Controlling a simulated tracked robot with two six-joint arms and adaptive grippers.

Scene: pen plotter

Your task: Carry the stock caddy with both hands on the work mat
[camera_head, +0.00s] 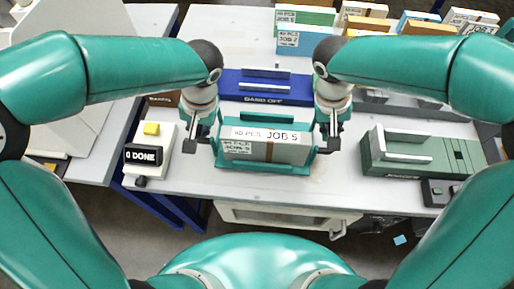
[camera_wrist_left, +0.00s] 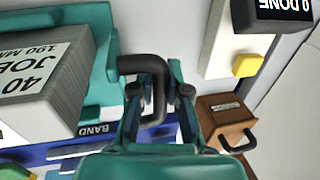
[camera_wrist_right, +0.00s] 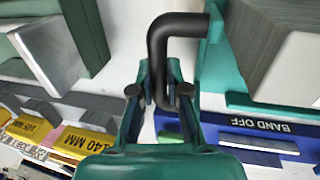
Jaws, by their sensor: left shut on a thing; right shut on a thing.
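The stock caddy (camera_head: 262,166) is a teal tray with black handles at both ends, holding a stack labelled "40 PCS JOB 5" (camera_head: 267,147). It sits in the middle of the table in the head view, in front of the blue block. My left gripper (camera_head: 191,143) is shut on the left black handle, which shows in the left wrist view (camera_wrist_left: 150,68). My right gripper (camera_head: 331,143) is shut on the right black handle, also in the right wrist view (camera_wrist_right: 170,30). Whether the caddy touches the table is hard to tell. I cannot make out a separate work mat.
A blue "BAND OFF" block (camera_head: 262,88) lies just behind the caddy. A white box with a "0 DONE" counter (camera_head: 148,155) stands left. A green machine (camera_head: 420,152) stands right. Several labelled stacks (camera_head: 305,30) are at the back. The table's front edge is close.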

